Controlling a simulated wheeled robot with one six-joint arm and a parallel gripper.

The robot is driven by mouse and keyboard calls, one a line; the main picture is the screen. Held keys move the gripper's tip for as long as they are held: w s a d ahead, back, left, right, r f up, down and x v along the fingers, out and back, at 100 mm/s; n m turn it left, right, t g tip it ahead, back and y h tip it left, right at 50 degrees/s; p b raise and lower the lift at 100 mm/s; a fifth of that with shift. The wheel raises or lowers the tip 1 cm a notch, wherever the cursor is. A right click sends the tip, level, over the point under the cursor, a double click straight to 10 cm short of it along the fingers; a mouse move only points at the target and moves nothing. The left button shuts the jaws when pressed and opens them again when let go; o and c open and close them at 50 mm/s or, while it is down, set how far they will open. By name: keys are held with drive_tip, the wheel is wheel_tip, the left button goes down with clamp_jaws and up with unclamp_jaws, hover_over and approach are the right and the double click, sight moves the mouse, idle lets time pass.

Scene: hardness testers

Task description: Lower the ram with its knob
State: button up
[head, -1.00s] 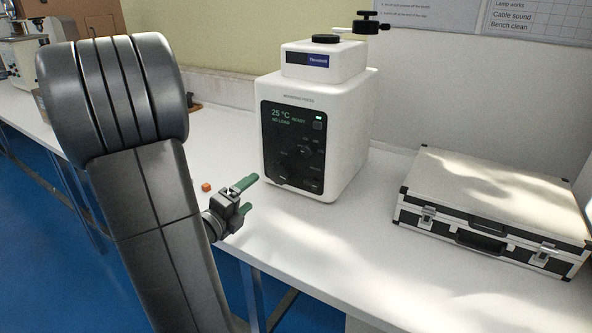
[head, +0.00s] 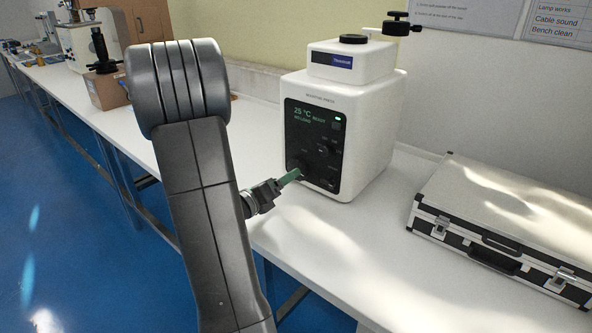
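The white mounting press (head: 383,120) stands on the bench, its black front panel (head: 335,125) showing "25 °C READY" in green. Small dark knobs (head: 324,146) sit on the panel; their labels are too small to read. My gripper (head: 293,175) is at the panel's lower left, with a green fingertip against or just in front of a dark knob there. I cannot tell whether it touches. Only one finger shows clearly, so the gap is hidden. A black lid knob (head: 353,39) and a black clamp handle (head: 397,27) are on top.
A silver case (head: 500,210) with black edges lies to the right on the white bench (head: 330,235). A cardboard box (head: 107,89) and other instruments stand at the far left. The bench front between the press and case is clear.

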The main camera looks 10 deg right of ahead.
sight(300, 168)
drive_tip(key=x, duration=0.6)
drive_tip(key=shift+w+d, duration=0.1)
drive_tip(key=shift+d, duration=0.05)
drive_tip(key=c, duration=1)
